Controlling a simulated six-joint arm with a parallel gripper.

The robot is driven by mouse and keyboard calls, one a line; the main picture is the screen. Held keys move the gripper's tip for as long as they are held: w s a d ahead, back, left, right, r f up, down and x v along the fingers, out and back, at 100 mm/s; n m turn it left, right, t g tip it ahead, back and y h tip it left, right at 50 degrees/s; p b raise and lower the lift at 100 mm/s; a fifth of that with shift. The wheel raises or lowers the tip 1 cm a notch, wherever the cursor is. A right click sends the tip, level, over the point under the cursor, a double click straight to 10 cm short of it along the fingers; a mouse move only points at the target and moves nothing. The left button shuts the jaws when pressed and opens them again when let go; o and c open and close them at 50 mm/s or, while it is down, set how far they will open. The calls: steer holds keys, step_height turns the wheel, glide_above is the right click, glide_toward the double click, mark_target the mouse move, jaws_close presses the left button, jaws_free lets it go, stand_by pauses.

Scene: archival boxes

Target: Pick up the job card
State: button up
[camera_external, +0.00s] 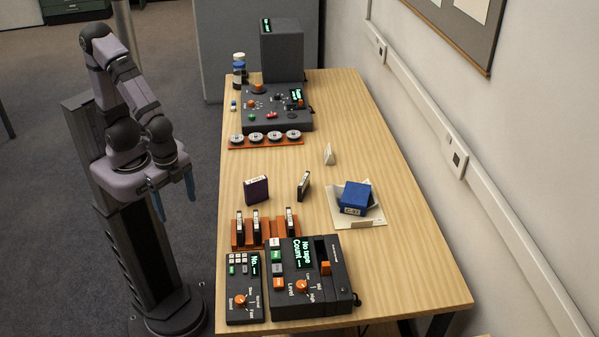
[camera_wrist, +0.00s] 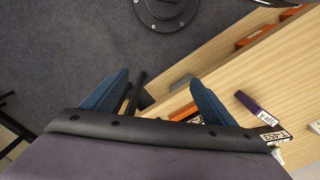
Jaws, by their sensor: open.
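My gripper (camera_external: 173,190) hangs off the table's left side, over the floor, with its two blue fingers apart and nothing between them. In the wrist view the open fingers (camera_wrist: 159,82) show against the floor and the table edge. A small white folded card (camera_external: 329,154) stands upright near the table's middle. White paper sheets (camera_external: 372,222) lie at the right, partly under a blue box (camera_external: 356,194) with a label. I cannot tell which of these is the job card; no writing on them is legible. My gripper is well apart from both.
On the wooden table (camera_external: 420,262), a purple box (camera_external: 256,190) and a dark cassette (camera_external: 304,185) stand near an orange rack (camera_external: 264,237) holding cassettes. Dark control devices (camera_external: 310,290) fill the near end. Another device (camera_external: 277,107) and a row of reels (camera_external: 265,137) are farther back.

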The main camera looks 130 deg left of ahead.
mark_target(328, 151)
steer(key=w+a+r+n+t+y+b, duration=0.2)
steer(key=w+a+r+n+t+y, duration=0.15)
steer(key=w+a, duration=0.95)
steer(key=w+a+r+n+t+y+b, duration=0.1)
steer(key=w+a+n+t+y, duration=0.1)
steer(key=a, duration=1.1)
steer(key=w+a+r+n+t+y+b, duration=0.1)
steer(key=a+y, duration=0.1)
steer(key=a, duration=1)
steer(key=s+a+f+n+t+b, duration=0.1)
steer(key=s+a, duration=0.2)
steer(key=a, duration=0.3)
steer(key=s+a+t+y+b, duration=0.1)
steer(key=s+a, duration=0.2)
steer(key=a, duration=0.3)
steer(key=s+a+f+n+t+b, duration=0.1)
steer(key=s+a+t, duration=0.15)
steer(key=a, duration=0.35)
steer(key=shift+m+g, duration=0.3)
steer(key=shift+m, duration=0.05)
step_height(328, 151, down, 10)
steer(key=shift+s+d+f+p, duration=0.1)
steer(key=shift+s+p, duration=0.05)
steer(key=shift+p, duration=0.2)
steer(key=shift+f, duration=0.35)
steer(key=shift+p+x, duration=0.95)
steer(key=shift+x, duration=2.7)
